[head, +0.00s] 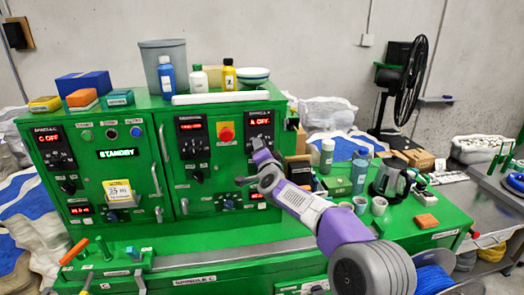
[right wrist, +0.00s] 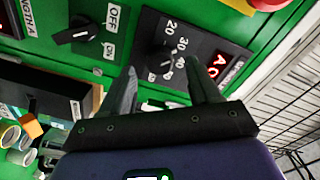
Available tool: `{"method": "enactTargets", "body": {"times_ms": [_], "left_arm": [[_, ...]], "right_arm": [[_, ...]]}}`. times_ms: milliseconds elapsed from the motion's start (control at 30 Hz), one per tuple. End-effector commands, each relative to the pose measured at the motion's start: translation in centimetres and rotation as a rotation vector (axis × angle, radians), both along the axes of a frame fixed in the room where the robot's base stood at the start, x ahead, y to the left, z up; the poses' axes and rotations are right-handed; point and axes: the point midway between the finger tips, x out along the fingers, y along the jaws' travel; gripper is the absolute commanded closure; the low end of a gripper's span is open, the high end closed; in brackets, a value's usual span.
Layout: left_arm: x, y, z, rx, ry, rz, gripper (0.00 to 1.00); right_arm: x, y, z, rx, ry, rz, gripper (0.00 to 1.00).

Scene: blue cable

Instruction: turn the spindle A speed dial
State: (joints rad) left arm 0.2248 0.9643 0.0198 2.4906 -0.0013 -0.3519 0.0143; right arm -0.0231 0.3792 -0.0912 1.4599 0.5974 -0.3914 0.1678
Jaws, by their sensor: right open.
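The spindle A speed dial (right wrist: 158,60) is a black knob on a black plate with white numbers, seen in the right wrist view just beyond my fingertips. Its red display (right wrist: 215,66) is partly hidden by a finger. In the head view the display (head: 259,121) reads "A. OFF" at the upper right of the green cabinet; my gripper hides much of the area below it. My right gripper (right wrist: 166,78) is open and empty, its fingers spread on either side of the dial's lower part. Contact cannot be told. In the head view it (head: 248,163) is before the right panel. My left gripper is not in view.
A black OFF/ON switch (right wrist: 77,33) is beside the dial plate. A red emergency button (head: 226,132) on a yellow plate is left of the display. Bottles and a kettle (head: 390,180) stand on the green bench at right. A black fan (head: 404,80) stands behind.

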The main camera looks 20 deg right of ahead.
Motion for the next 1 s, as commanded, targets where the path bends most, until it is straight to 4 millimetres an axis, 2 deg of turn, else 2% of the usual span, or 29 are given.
{"method": "enactTargets", "body": {"times_ms": [200, 400, 1000], "left_arm": [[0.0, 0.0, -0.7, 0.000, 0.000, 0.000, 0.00], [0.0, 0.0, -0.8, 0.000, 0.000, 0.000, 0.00], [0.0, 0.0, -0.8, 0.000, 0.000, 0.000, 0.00]], "right_arm": [[-3.1, 0.9, 0.1, 0.001, -0.001, 0.001, 0.39], [-4.5, 1.3, 0.1, 0.001, 0.000, 0.001, 0.39], [-4.6, 1.3, 0.1, 0.000, 0.000, 0.000, 0.39]]}}
